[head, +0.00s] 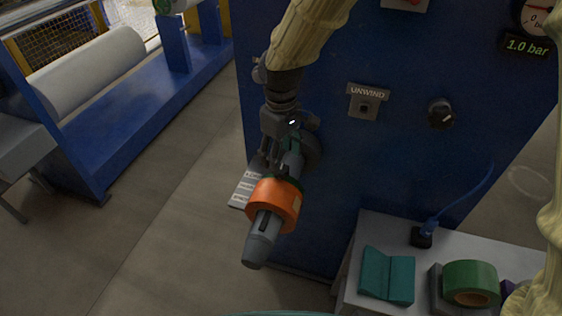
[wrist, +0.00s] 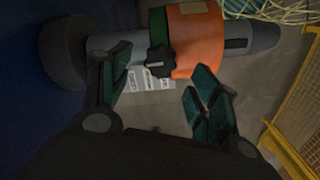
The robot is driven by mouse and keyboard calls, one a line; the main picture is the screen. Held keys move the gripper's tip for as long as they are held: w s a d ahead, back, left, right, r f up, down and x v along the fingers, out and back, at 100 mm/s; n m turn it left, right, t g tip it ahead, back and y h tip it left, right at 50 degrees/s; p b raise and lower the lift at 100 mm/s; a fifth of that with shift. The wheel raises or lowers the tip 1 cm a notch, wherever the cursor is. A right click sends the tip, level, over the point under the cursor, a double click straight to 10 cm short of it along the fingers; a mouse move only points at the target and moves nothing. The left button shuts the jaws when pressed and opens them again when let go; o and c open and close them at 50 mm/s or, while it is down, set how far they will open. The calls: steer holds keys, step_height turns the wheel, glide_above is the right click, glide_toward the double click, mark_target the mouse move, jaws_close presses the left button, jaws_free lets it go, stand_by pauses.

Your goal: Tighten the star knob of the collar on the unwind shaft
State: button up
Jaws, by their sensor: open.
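The grey unwind shaft (head: 263,240) sticks out from the blue machine panel, with an orange roll (head: 284,199) on it. In the wrist view the shaft (wrist: 112,46) runs across the top, with the green collar (wrist: 158,28) against the left side of the orange roll (wrist: 196,42). The black star knob (wrist: 160,62) is on the collar and faces my gripper. My gripper (wrist: 157,88) is open, with one teal-padded finger to each side of the knob and apart from it. In the head view my gripper (head: 273,158) hides the knob and most of the collar.
A side table (head: 345,268) at lower right holds a teal block (head: 387,275) and a green roll (head: 470,279). The blue panel carries an UNWIND plate (head: 367,101) and a black dial (head: 441,113). A blue frame with a white roller (head: 88,70) stands at left. Floor between is clear.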

mark_target(282, 169)
step_height(282, 169, up, 8)
stand_by(0.4)
steer(key=shift+s+d, duration=0.1)
